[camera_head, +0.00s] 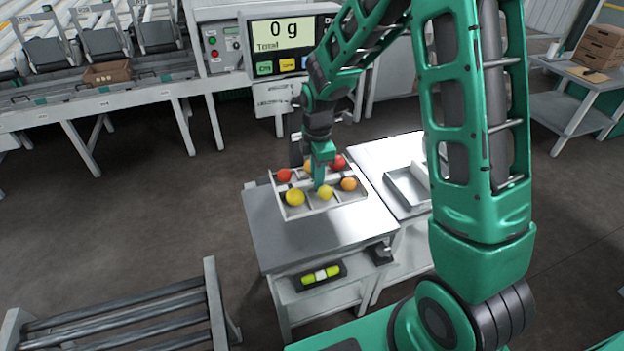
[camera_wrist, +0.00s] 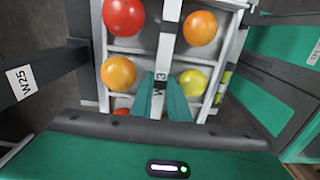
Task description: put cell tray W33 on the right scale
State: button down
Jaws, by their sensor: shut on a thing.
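A pale cell tray (camera_head: 338,203) with red, orange and yellow tomatoes is over the left steel-topped stand (camera_head: 285,240) in the head view. I cannot tell whether it touches the top. My gripper (camera_head: 320,182) reaches down into its middle and is shut on its central divider. In the wrist view, my gripper (camera_wrist: 166,105) straddles the divider of the tray (camera_wrist: 130,43), and the fingers partly hide a label there. To the right stands a second steel-topped stand (camera_head: 365,150) with an empty-looking shallow tray (camera_head: 403,190). I cannot tell which top is the right scale.
A display (camera_head: 282,38) reads 0 g Total. A roller rack (camera_head: 120,315) stands front left. A W25 label (camera_wrist: 21,82) shows in the wrist view. A side table (camera_head: 580,105) holds boxes.

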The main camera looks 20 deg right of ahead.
jog(key=shift+f, duration=4.15)
jog(key=shift+f, duration=0.2)
jog(key=c, duration=1.6)
grip_release()
jog(key=c, duration=0.3)
jog(key=shift+c, duration=0.2)
jog(key=shift+r, duration=3.5)
